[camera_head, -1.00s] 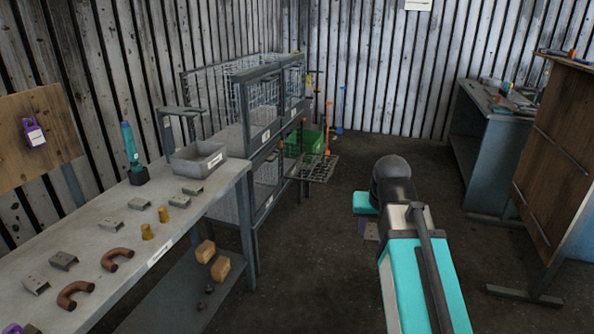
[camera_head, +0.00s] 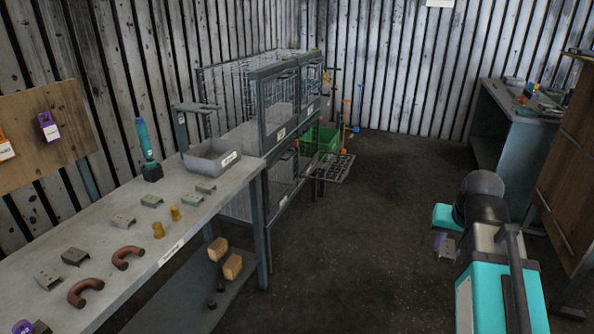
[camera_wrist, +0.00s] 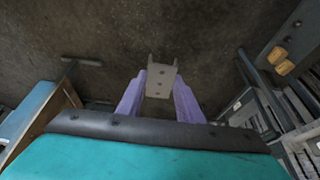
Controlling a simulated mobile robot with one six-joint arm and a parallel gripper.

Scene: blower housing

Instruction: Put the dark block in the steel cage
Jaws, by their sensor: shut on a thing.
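My gripper (camera_wrist: 159,95), with its purple fingers, is shut on a grey channel-shaped block (camera_wrist: 161,75) with small holes, seen in the wrist view. In the head view the held block (camera_head: 447,248) is small and hangs over the floor at the right, well away from the bench; its shade against the others is hard to judge. The steel cage (camera_head: 258,112) is a framed wire-mesh unit with stacked compartments beyond the bench, left of my gripper. Labels sit on its frame. A darker grey block (camera_head: 75,256) lies on the bench among similar lighter and greenish blocks.
The bench (camera_head: 188,235) at left holds brown pipe bends (camera_head: 84,292), yellow bushings (camera_head: 158,230) and a grey bin (camera_head: 212,157). A green crate (camera_head: 320,142) and a low wire rack (camera_head: 333,168) stand beside the cage. Open floor lies between cage and right-hand bench (camera_head: 512,120).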

